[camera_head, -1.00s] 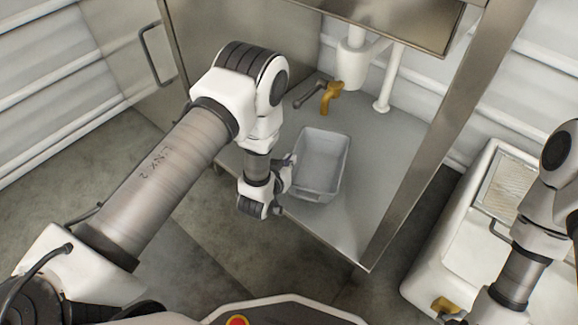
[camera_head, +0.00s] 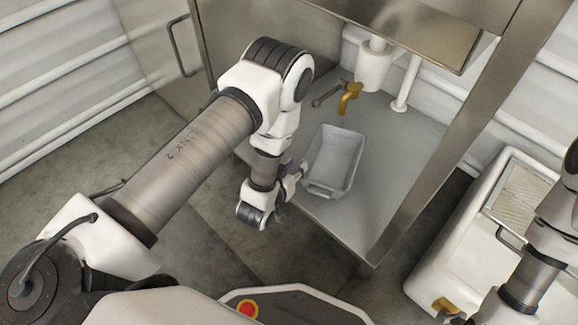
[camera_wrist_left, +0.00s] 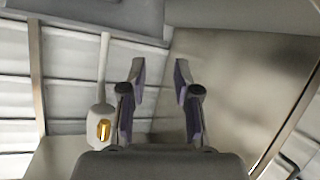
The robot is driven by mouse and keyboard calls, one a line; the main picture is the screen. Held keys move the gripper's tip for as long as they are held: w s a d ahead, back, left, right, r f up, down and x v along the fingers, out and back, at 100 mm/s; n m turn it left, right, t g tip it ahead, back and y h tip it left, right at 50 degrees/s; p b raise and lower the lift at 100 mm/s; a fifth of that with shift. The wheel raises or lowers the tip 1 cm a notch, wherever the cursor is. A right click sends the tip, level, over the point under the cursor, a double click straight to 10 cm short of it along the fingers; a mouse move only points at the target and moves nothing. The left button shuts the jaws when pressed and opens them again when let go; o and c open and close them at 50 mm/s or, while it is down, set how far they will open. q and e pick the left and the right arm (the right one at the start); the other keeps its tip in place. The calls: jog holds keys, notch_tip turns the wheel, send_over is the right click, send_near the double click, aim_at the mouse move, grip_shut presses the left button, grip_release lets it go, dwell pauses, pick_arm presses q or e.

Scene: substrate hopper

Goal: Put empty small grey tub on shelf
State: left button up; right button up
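The small grey tub (camera_head: 335,160) stands upright on the grey shelf (camera_head: 400,150) in the head view, below the yellow tap. Its inside looks empty. My left gripper (camera_head: 301,168) is at the tub's left side, close to its wall; whether it touches cannot be told. In the left wrist view its two fingers (camera_wrist_left: 159,80) are apart with nothing between them, and the tub is not clearly seen there. My right arm is at the right edge of the head view; its gripper is barely in view at the bottom, too little to read.
A yellow tap (camera_head: 349,98) and a white pipe (camera_head: 407,82) are behind the tub. A metal post (camera_head: 440,165) rises at the shelf's front right. A white unit (camera_head: 455,240) stands to the right. The shelf right of the tub is clear.

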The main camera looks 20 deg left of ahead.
pick_arm(q)
jog(key=s+a+f+g, duration=0.2)
jog(key=s+g, duration=0.4)
jog(key=s, duration=0.7)
jog(key=s+a+f+m+g+p, duration=0.1)
jog(key=s+g, duration=0.6)
jog(key=s, duration=0.7)
jog(key=shift+s+a+f+g+y, duration=0.2)
jog(key=shift+a+f+g+y, duration=0.15)
jog(key=shift+a+f, duration=0.35)
pick_arm(e)
notch_tip(320, 180, up, 2)
jog(key=shift+r, duration=0.1)
pick_arm(q)
jog(key=shift+a+r, duration=0.1)
